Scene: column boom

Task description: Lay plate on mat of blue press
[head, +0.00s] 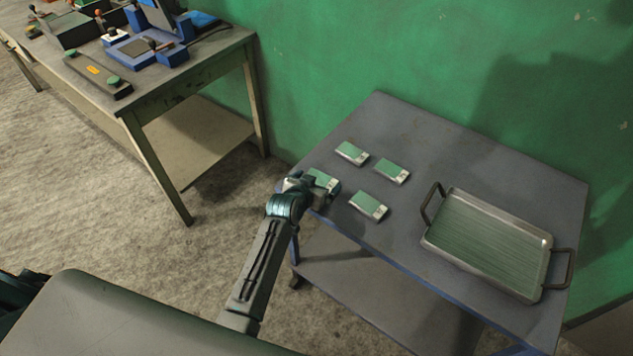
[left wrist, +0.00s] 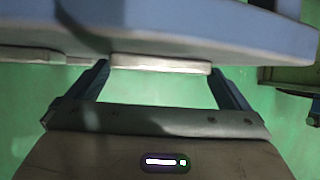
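Several small plates with green tops and pale metal sides lie on the grey table; one plate (head: 392,171) is at the back. My left gripper (head: 317,187) is at the table's left edge, at the nearest-left plate (head: 326,181), and partly hides it. In the left wrist view, the fingers (left wrist: 160,75) stand at both ends of this plate (left wrist: 160,64), with no clear gap; I cannot tell whether they grip it. The blue press (head: 150,45) stands on the far-left bench; a dark patch lies on its base, and its mat is hard to make out. My right gripper is out of view.
A metal tray (head: 447,258) with two handles sits on the right of the grey table (head: 400,235). The bench (head: 150,105) also holds a dark panel (head: 97,76) with green knobs and other devices. Open floor separates bench and table. A green wall stands behind.

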